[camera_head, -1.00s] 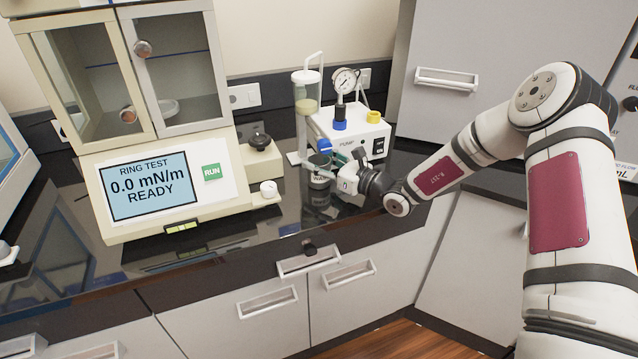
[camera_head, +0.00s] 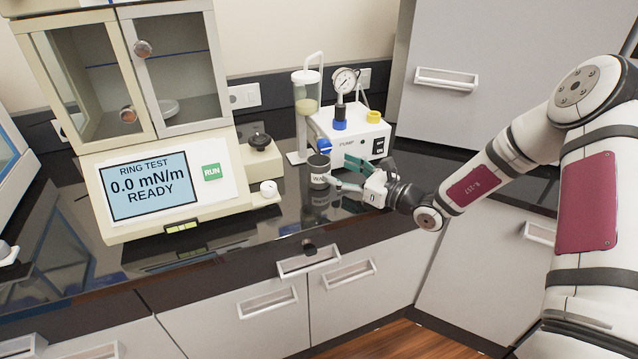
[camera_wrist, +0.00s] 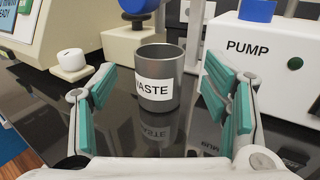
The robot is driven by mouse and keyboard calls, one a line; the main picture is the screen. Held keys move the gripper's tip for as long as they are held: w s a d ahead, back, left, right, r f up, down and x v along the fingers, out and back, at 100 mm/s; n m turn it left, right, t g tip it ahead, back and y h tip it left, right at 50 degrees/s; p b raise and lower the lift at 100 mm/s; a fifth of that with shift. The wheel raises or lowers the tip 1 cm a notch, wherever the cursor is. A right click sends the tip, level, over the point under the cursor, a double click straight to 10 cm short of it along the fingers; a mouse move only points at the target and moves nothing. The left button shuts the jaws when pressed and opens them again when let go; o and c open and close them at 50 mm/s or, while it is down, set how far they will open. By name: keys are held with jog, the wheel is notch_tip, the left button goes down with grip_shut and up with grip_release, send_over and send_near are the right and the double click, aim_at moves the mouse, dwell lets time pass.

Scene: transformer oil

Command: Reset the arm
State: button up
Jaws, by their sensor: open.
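My gripper (camera_head: 348,175) is open and empty above the black counter, at the end of my arm coming in from the right. In the wrist view its two green-padded fingers (camera_wrist: 165,105) are spread wide. A grey metal cup labelled WASTE (camera_wrist: 158,80) stands upright beyond and between the fingertips, apart from both pads. The same waste cup (camera_head: 319,170) shows in the head view just left of my gripper, on the counter.
A white pump (camera_head: 352,138) with a gauge (camera_head: 345,80) stands behind my gripper. A filter column (camera_head: 306,100) stands behind the cup. The ring test instrument (camera_head: 165,190) reads 0.0 mN/m READY at left. Cabinets (camera_head: 480,60) rise at the right.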

jog(key=shift+v, duration=2.35)
jog(key=s+a+r+n+g+h, duration=0.1)
jog(key=s+a+r+n+g, duration=0.25)
jog(key=s+n, duration=0.3)
jog(key=s+a+r+n+g+h, duration=0.1)
jog(key=s+a+r+n+g, duration=0.1)
jog(key=s+r+n+g, duration=0.4)
jog(key=s+a+r+n+g+h, duration=0.1)
jog(key=s+a+n+g, duration=0.2)
jog(key=s, duration=0.5)
jog(key=s+d+r+n+t+h, duration=0.2)
jog(key=s+d+r+n+h, duration=0.2)
jog(key=s+d, duration=0.3)
jog(key=s+d+r+n+t+h, duration=0.3)
jog(key=s+d+n+h, duration=0.3)
jog(key=s, duration=0.3)
jog(key=shift+s+d+r+n, duration=0.4)
jog(key=shift+n, duration=0.05)
